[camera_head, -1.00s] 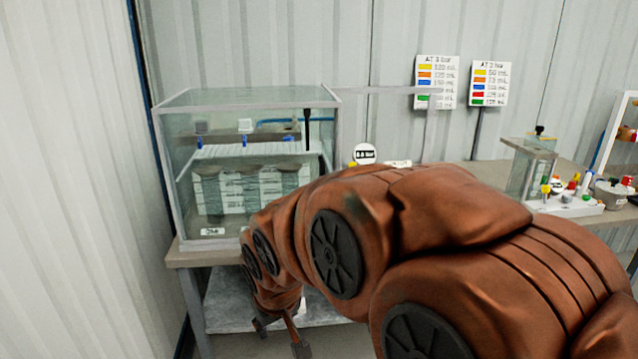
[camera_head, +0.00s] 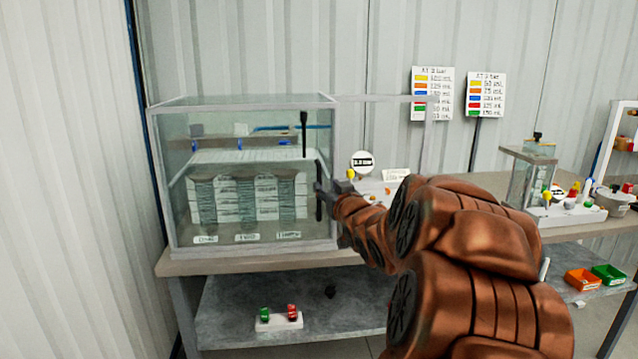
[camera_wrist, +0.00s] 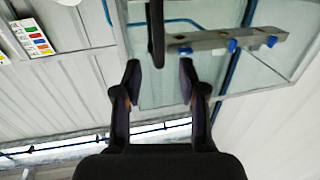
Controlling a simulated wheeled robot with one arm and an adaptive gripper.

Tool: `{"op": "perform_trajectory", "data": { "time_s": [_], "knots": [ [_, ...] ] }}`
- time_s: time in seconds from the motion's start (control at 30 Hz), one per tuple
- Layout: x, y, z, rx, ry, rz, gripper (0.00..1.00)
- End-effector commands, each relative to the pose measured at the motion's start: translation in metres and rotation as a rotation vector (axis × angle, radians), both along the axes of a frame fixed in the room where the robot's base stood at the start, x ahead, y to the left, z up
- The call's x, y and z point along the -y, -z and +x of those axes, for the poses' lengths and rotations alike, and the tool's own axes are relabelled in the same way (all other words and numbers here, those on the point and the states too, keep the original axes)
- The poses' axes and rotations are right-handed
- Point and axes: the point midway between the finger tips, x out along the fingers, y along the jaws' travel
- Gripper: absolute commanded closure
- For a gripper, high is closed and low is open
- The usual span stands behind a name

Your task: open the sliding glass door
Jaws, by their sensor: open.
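A clear glass cabinet with a grey frame (camera_head: 240,100) stands on the left end of the bench. Its front glass is in place, with grey blocks visible behind it. A black upright bar handle (camera_head: 304,133) shows at its upper right. A second dark upright bar (camera_head: 318,192) shows lower at the right front edge, beside my gripper (camera_head: 328,188). In the wrist view my gripper (camera_wrist: 159,78) is open and empty. A black bar (camera_wrist: 156,35) lies between and beyond its fingertips; I cannot tell if they touch. The wrist view looks upside down.
The bench's lower shelf (camera_head: 230,300) holds a white block with green and red parts (camera_head: 279,318). A smaller glass box (camera_head: 531,178) stands to the right. Two colour charts (camera_head: 432,94) stand at the back. A corrugated wall (camera_head: 70,180) is close on the left.

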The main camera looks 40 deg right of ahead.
Motion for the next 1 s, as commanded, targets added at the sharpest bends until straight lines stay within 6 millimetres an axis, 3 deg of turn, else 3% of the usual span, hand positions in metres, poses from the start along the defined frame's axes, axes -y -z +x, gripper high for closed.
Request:
{"op": "perform_trajectory", "data": {
  "time_s": [0.27, 0.8, 1.0],
  "knots": [
    [0.007, -0.002, 0.008, 0.009, -0.002, -0.006, 0.59],
    [0.032, -0.003, 0.06, 0.009, -0.001, -0.008, 0.59],
    [0.036, -0.001, 0.069, 0.008, -0.001, -0.004, 0.59]
  ]
}}
